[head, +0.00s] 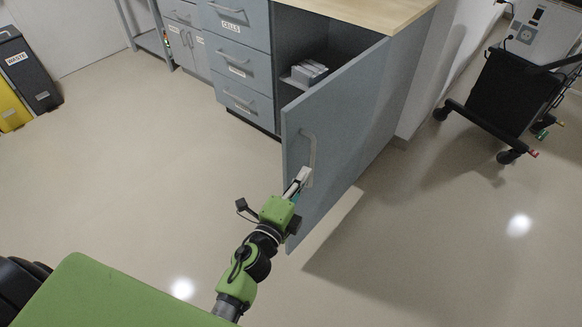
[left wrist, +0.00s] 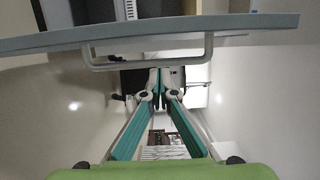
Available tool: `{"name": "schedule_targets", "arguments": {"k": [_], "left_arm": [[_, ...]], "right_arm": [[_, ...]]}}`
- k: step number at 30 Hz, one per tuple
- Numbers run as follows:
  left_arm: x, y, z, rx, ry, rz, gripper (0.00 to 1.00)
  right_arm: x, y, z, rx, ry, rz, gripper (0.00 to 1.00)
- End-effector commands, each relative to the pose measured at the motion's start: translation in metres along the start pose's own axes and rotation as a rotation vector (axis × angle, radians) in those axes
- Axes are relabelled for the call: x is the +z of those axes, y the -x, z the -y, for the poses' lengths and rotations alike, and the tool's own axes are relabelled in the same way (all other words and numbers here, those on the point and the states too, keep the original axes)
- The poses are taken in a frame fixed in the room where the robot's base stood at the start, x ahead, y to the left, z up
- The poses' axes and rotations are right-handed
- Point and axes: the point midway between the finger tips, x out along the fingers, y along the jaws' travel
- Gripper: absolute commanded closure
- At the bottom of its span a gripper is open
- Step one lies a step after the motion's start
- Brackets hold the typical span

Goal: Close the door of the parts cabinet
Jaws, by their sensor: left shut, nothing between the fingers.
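The parts cabinet (head: 285,30) is grey-blue with a wooden top. Its door (head: 345,120) stands wide open, swung out into the room, and its inside is exposed. The door has a pale bar handle (head: 311,150), which also shows in the left wrist view (left wrist: 150,65). My left gripper (head: 304,174) is at the handle's lower end in the head view. In the left wrist view its teal fingers (left wrist: 158,78) are together, tips close to the bar, with nothing between them. I cannot tell whether they touch the handle. My right gripper is in neither view.
Light boxes (head: 308,72) sit on the cabinet's shelf. Drawers (head: 236,60) are left of the opening. A wheeled ventilator cart (head: 510,90) stands at the right. Waste bins (head: 30,72) stand at the far left. The floor around the door is clear.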

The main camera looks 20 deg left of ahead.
Motion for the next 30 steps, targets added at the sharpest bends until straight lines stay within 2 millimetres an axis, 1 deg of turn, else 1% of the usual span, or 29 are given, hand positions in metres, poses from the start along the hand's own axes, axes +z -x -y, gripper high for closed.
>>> {"name": "schedule_targets", "arguments": {"k": [1,3,7,11,23,27,30], "left_arm": [[0.013,0.0,0.0,0.003,-0.006,0.004,1.0],[0.022,-0.002,0.0,0.003,-0.005,0.004,1.0],[0.033,-0.005,-0.001,0.003,-0.003,0.002,1.0],[0.038,-0.006,-0.001,0.003,-0.001,0.003,1.0],[0.039,-0.006,-0.002,0.003,-0.002,0.001,1.0],[0.046,-0.005,-0.002,0.002,-0.006,-0.008,1.0],[0.056,-0.006,-0.002,0.002,-0.007,-0.021,1.0]], "right_arm": [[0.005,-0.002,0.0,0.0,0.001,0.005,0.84],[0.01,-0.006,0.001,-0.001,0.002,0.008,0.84],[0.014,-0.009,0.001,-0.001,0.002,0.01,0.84],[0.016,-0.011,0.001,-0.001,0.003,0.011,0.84],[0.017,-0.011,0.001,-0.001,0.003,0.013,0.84],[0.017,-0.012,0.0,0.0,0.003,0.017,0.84],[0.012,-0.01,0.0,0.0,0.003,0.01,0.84]]}}
